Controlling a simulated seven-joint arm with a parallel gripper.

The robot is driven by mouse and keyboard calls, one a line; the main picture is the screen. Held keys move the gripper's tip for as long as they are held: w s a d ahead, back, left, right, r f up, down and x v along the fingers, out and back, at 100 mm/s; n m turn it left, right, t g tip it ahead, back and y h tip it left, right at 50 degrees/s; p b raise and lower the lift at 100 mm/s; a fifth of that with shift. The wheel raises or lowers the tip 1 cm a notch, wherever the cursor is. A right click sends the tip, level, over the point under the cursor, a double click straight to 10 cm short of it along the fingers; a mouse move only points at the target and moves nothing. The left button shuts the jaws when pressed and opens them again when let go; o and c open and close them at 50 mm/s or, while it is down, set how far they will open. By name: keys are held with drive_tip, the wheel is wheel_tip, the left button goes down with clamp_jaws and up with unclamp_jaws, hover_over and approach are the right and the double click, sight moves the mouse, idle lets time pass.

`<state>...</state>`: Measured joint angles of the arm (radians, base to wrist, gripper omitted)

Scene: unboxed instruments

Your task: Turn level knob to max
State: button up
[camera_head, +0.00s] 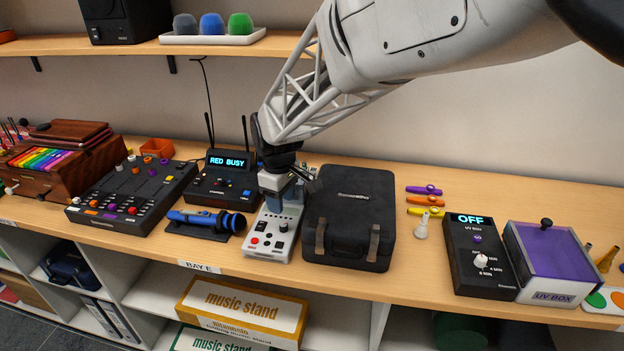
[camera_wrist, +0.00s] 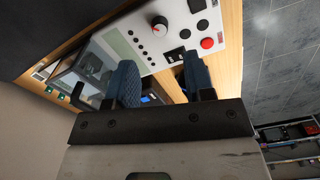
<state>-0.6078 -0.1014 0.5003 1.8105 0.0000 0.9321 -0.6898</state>
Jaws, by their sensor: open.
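A white device (camera_head: 290,215) stands on the wooden shelf, below my gripper (camera_head: 287,190). In the wrist view its face (camera_wrist: 133,35) carries a grey knob (camera_wrist: 160,23) with a red mark, black round controls, a red button (camera_wrist: 207,43) and a row of small dark dots. The labels are too small to read, so I cannot tell which control is the level knob. My gripper is open in the wrist view (camera_wrist: 160,80), with its blue pads apart and nothing between them. The fingers are apart from the grey knob. In the head view, my gripper hides the device's back part.
A black case (camera_head: 350,205) stands close to the device's right. A blue microphone (camera_head: 207,218) on a dark stand and a black receiver reading RED BUSY (camera_head: 226,180) with antennas are to its left. A mixer (camera_head: 130,195) lies further left. An upper shelf (camera_head: 130,48) runs behind my arm.

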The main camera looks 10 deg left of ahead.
sight(283, 225)
drive_tip(key=shift+m, duration=0.9)
drive_tip(key=shift+f, duration=0.1)
drive_tip(key=shift+f, duration=3.85)
clamp_jaws()
drive_tip(key=shift+m, duration=2.4)
